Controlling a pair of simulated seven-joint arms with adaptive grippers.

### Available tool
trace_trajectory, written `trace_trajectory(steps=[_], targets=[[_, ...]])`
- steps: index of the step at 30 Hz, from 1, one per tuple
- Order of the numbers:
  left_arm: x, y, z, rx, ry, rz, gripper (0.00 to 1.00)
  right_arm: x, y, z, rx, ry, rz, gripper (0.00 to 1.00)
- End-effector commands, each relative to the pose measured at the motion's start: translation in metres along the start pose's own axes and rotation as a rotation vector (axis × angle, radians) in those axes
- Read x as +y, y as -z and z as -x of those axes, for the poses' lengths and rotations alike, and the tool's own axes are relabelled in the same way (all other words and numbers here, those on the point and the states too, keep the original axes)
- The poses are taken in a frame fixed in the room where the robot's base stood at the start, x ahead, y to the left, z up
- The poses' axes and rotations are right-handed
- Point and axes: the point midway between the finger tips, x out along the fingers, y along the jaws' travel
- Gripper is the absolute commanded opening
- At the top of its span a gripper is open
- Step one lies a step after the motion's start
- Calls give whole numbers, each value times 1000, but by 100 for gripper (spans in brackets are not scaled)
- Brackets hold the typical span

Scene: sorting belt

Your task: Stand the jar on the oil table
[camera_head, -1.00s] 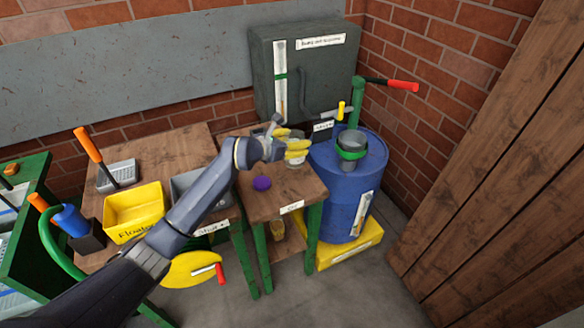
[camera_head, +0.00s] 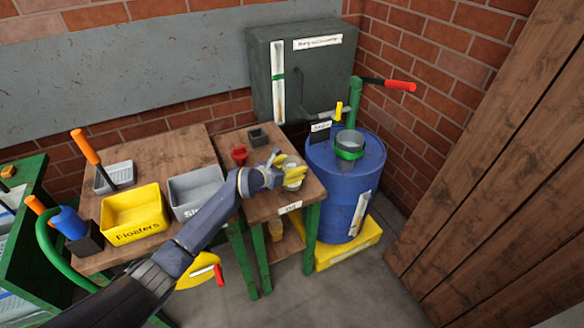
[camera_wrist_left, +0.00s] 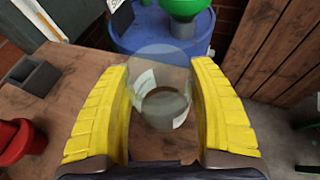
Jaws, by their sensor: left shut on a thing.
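My left gripper (camera_head: 288,172) is shut on a clear glass jar (camera_head: 295,180), with its yellow fingers on either side of it. The jar shows between the fingers in the left wrist view (camera_wrist_left: 160,95), and looks upright, with a pale label. It is over the right part of the small wooden oil table (camera_head: 255,208), close to the top; I cannot tell whether its base touches the wood.
A red funnel-like thing (camera_head: 240,154) and a dark open box (camera_head: 258,136) stand at the table's back. The blue drum (camera_head: 325,205) is just right of the table. A yellow bin (camera_head: 135,214) and a grey bin (camera_head: 195,190) are to the left.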

Motion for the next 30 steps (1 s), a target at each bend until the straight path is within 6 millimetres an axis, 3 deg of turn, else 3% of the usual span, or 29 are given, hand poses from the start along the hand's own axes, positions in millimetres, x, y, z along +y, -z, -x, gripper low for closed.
trace_trajectory(steps=[13, 14, 15, 20, 30], targets=[[0, 3, -2, -1, -1, -1, 13, 0, 0, 0, 1, 0, 0, 87], [0, 4, -2, 0, -1, -1, 62, 0, 0, 0, 0, 0, 0, 87], [0, 4, -2, 0, 0, -1, 67, 0, 0, 0, 0, 0, 0, 87], [0, 4, -2, 0, 0, -1, 84, 0, 0, 0, 0, 0, 0, 87], [0, 0, 1, -1, 0, 0, 84, 0, 0, 0, 0, 0, 0, 87]])
